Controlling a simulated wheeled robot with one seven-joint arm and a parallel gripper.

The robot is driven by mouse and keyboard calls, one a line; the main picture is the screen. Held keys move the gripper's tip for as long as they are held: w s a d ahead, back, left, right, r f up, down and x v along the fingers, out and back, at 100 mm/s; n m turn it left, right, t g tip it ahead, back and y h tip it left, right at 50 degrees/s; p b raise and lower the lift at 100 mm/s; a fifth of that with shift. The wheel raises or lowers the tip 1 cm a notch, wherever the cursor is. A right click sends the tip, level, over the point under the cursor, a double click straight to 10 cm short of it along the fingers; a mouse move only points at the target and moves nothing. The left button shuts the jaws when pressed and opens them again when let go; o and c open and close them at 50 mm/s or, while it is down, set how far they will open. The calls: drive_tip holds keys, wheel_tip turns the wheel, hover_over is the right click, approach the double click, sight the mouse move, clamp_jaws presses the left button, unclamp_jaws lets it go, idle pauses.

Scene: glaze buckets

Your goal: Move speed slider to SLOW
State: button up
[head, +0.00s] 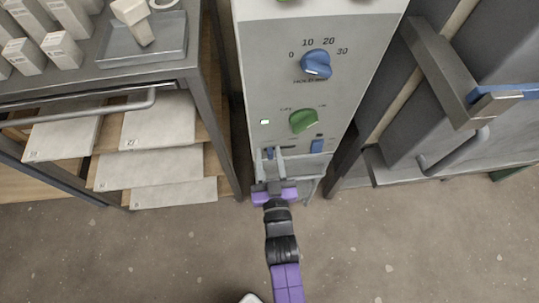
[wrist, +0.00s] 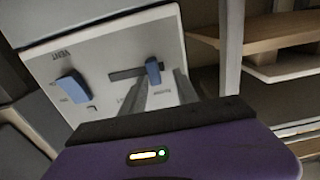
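The speed slider is a blue knob (head: 270,153) in a dark slot low on the light grey panel (head: 270,85). In the wrist view the blue slider knob (wrist: 153,71) sits at the right end of its slot, which is the left end in the head view. The labels by the slot are too blurred to read. My gripper (head: 275,157) is in front of the panel at the slider. In the wrist view the two grey fingers of my gripper (wrist: 163,78) are apart, with the knob seen between their tips; contact is unclear.
A blue VENT switch (wrist: 72,87) sits beside the slider; it also shows in the head view (head: 317,146). A green dial (head: 304,120) and a blue HOLD dial (head: 316,64) are above. A shelf rack (head: 215,100) stands left and a grey cabinet with handles (head: 440,75) right.

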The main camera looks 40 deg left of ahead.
drive_tip(key=v, duration=0.8)
drive_tip(key=shift+p, duration=0.4)
drive_tip(key=s+d+r+m+t+h+p, duration=0.25)
drive_tip(key=d+r, duration=0.45)
drive_tip(key=d, duration=0.4)
drive_tip(key=s+d+r+m+t+h+p, duration=0.2)
drive_tip(key=d+r+h, duration=0.1)
drive_tip(key=d+r, duration=0.65)
drive_tip(key=s+d+r+m+h+p, duration=0.1)
drive_tip(key=s+d+r+h, duration=0.1)
drive_tip(key=s+d+r, duration=0.1)
drive_tip(key=s+d+r+m+g+h+p, duration=0.1)
drive_tip(key=s+d+r+m+h, duration=0.1)
drive_tip(key=s+d, duration=0.3)
drive_tip(key=s+d+r+m+h+p, duration=0.2)
drive_tip(key=s+d+r+h, duration=0.1)
drive_tip(key=d, duration=0.6)
drive_tip(key=shift+s+r+h, duration=0.3)
drive_tip(key=shift+s+h, duration=0.25)
drive_tip(key=shift+h, duration=0.1)
drive_tip(key=shift+m, duration=0.25)
